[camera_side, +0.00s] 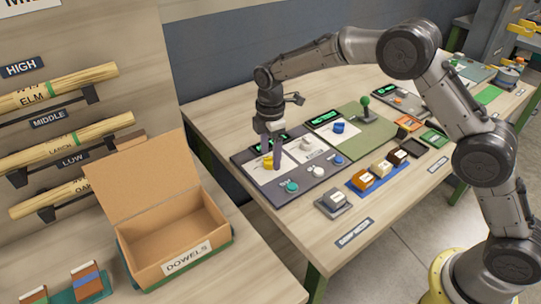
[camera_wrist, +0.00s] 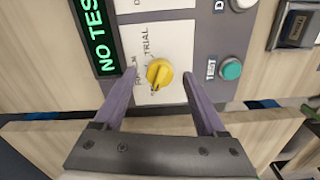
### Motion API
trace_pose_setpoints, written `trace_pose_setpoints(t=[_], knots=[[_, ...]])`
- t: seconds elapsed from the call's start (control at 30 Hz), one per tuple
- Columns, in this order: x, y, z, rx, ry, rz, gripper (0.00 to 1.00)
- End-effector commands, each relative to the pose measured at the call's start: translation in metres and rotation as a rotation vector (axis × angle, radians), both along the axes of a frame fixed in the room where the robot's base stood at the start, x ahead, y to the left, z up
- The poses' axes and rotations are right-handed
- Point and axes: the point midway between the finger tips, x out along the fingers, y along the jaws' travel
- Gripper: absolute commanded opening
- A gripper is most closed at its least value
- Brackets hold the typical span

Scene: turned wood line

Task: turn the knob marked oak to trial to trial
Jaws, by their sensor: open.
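The yellow knob (camera_wrist: 159,73) sits on a white plate of the dark panel in the wrist view, with the word TRIAL printed beside it. Other lettering by the knob is too small to read surely, and I cannot tell exactly which mark it points to. In the side view the yellow knob (camera_side: 266,163) is partly hidden by my gripper (camera_side: 271,158). My gripper (camera_wrist: 159,77) is open, its two fingers on either side of the knob with gaps showing. I cannot tell whether the fingertips touch the panel.
A green display (camera_wrist: 97,40) reads NO TES, cut off by the frame. A teal TEST button (camera_wrist: 231,69) is right of the fingers. Another panel with a blue knob (camera_side: 339,127) and green lever (camera_side: 365,105) stands behind. An open DOWELS box (camera_side: 185,257) is at left.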

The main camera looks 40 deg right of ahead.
Motion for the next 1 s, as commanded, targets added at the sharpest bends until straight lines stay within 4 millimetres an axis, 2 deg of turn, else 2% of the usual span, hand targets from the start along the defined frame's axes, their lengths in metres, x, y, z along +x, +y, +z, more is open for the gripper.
trace_pose_setpoints(t=[0.13,0.43,0.47,0.83,0.87,1.0], knots=[[-0.0005,-0.0001,-0.0102,-0.001,0.001,0.000,0.74],[-0.0003,0.0000,-0.0118,0.000,0.001,0.000,0.74],[-0.0003,0.0000,-0.0117,0.000,0.001,0.000,0.70],[-0.0003,0.0000,-0.0113,0.000,0.000,0.000,0.04],[-0.0003,0.0000,-0.0112,0.000,0.001,0.000,0.00],[-0.0003,0.0001,-0.0111,0.000,0.001,-0.001,0.00]])
